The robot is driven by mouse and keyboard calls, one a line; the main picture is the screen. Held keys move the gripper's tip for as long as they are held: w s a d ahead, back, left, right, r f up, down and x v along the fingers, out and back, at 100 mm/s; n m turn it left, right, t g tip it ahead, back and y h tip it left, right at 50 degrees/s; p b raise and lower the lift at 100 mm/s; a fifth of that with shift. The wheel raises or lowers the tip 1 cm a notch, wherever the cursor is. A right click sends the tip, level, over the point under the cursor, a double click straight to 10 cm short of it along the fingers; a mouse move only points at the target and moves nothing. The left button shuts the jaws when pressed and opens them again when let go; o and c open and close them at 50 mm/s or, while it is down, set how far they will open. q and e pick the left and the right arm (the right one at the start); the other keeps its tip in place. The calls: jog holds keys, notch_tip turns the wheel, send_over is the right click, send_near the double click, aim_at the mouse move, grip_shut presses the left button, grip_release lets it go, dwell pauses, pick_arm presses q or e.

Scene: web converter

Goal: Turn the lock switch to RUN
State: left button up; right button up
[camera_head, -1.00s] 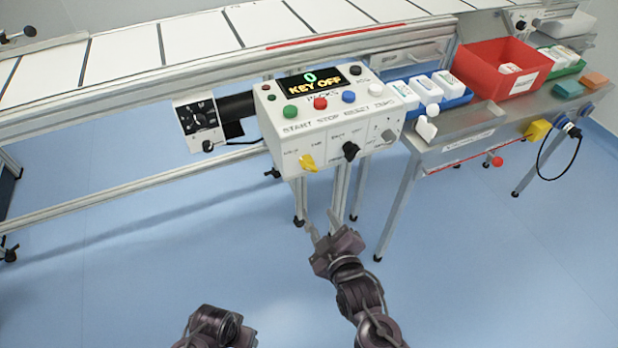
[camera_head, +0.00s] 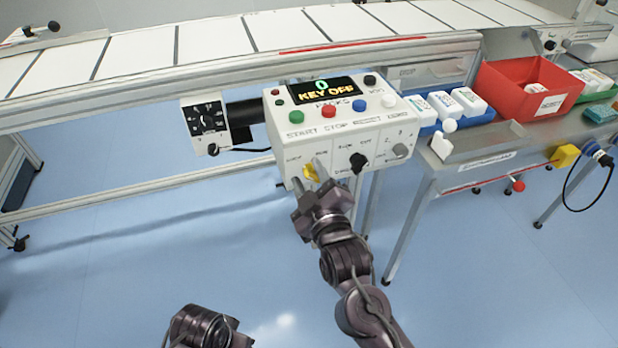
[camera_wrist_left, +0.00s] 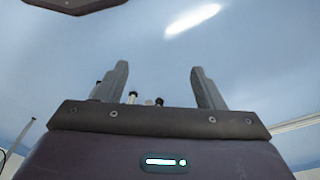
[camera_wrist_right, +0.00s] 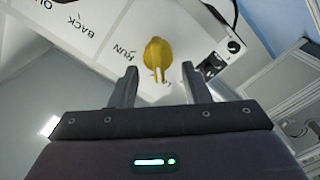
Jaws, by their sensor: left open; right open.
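The lock switch is a yellow knob (camera_head: 311,172) on the front face of the white control box (camera_head: 345,138). Its display reads KEY OFF. In the right wrist view the yellow knob (camera_wrist_right: 157,54) shows ahead of the fingertips, roughly between them, with the word RUN printed beside it. My right gripper (camera_head: 308,180) is open, with its fingers close to the knob; I cannot tell whether they touch it. My left gripper (camera_wrist_left: 157,80) is open and empty in the left wrist view, away from the box.
A black knob (camera_head: 358,162) and a grey knob (camera_head: 400,151) sit right of the yellow one. A conveyor (camera_head: 210,42) runs behind. A side table with a red bin (camera_head: 525,92) stands at the right. Blue floor (camera_head: 120,260) is open in front.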

jog(key=c, duration=0.9)
